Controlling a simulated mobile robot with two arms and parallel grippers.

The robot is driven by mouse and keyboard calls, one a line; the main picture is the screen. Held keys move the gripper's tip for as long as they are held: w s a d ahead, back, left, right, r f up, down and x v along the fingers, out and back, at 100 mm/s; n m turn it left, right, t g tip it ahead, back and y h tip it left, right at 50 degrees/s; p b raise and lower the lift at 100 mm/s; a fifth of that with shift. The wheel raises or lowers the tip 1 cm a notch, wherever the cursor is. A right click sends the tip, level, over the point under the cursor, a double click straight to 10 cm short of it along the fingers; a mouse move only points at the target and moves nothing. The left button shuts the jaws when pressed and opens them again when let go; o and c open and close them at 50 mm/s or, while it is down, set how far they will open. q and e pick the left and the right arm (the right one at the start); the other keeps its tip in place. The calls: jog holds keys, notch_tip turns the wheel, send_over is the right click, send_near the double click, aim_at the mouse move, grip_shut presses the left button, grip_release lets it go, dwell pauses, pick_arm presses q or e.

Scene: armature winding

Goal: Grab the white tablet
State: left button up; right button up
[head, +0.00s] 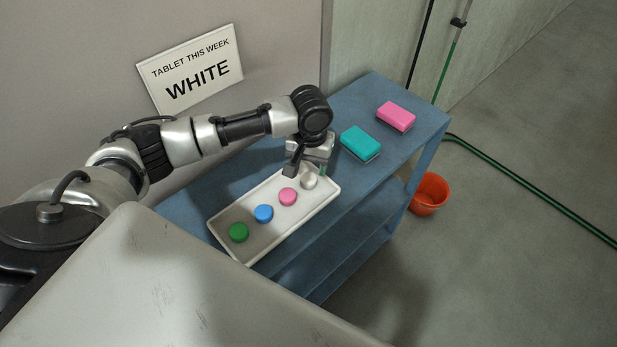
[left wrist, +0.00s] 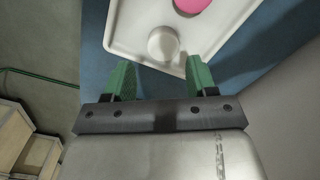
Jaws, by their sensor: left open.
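The white tablet (head: 309,181) lies at the far right end of a white tray (head: 238,258), in a row with a pink tablet (head: 288,197), a blue tablet (head: 264,213) and a green tablet (head: 239,232). My left gripper (head: 307,172) is over that end of the tray and partly hides the white tablet in the head view. In the left wrist view the white tablet (left wrist: 163,44) lies just ahead of the open green fingers (left wrist: 160,80), roughly centred between them, with nothing held. My right gripper is not in view.
The tray stands on a blue shelf cart (head: 345,105). A teal sponge (head: 361,143) and a pink sponge (head: 396,116) lie farther right on it. A sign (head: 191,69) reads "TABLET THIS WEEK WHITE". An orange bucket (head: 429,194) stands on the floor.

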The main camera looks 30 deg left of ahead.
aim_at(309, 177)
pick_arm(q)
jog(key=shift+a+f, duration=0.1)
jog(key=shift+f, duration=0.3)
notch_tip(309, 177, down, 4)
jog(key=shift+w+a+r+p, duration=0.1)
jog(key=shift+a+r+p, duration=0.05)
jog(key=shift+p, duration=0.65)
jog(key=shift+f, duration=0.65)
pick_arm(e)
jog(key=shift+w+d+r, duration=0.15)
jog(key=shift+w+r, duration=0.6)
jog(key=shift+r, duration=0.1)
pick_arm(q)
jog(key=c, duration=0.6)
jog(key=shift+c, duration=0.5)
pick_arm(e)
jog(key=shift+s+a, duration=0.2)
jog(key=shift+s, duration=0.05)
